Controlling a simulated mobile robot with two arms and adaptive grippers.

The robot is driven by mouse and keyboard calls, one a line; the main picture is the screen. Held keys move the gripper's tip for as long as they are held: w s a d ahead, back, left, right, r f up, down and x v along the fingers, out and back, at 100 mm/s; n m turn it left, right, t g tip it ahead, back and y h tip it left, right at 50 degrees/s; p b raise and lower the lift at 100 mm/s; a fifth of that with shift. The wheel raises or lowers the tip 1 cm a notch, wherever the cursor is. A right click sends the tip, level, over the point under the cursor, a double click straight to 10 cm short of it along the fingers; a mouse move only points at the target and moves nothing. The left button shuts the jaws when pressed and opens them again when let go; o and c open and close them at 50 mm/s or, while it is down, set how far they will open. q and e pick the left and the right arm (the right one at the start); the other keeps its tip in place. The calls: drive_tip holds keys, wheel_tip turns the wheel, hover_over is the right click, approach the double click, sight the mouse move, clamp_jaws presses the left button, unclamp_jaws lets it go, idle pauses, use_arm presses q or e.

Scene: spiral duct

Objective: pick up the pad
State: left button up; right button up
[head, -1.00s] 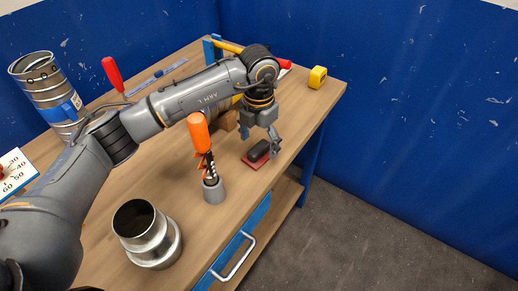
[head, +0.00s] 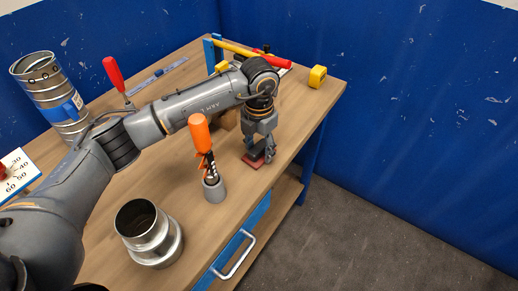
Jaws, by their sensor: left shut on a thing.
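The pad (head: 250,161) is a small dark block with a red base, near the right edge of the wooden workbench. My left gripper (head: 261,151) reaches down over it from above, with its fingers around the block, shut on it. The fingers hide much of the dark upper part. The red base shows low at the bench top; I cannot tell whether it touches the wood. My right gripper is not in view.
An orange-handled tool stands in a grey cup (head: 214,188) left of the gripper. A metal duct reducer (head: 148,232) stands in front, a spiral duct (head: 50,92) at the back left. A yellow tape measure (head: 317,76) sits at the far right corner.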

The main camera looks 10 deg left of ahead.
sight(259, 146)
use_arm(q)
drive_tip(key=shift+r, duration=0.5)
wheel_tip(259, 146, up, 2)
drive_tip(key=shift+r+p, duration=0.25)
drive_tip(key=shift+p, duration=0.55)
drive_tip(key=s+d+r+p, duration=0.6)
drive_tip(key=s+r, duration=0.3)
drive_tip(key=s, duration=0.3)
drive_tip(key=shift+s+d+r, duration=0.2)
drive_tip(key=shift+d+r, duration=0.05)
drive_tip(key=shift+d, duration=0.1)
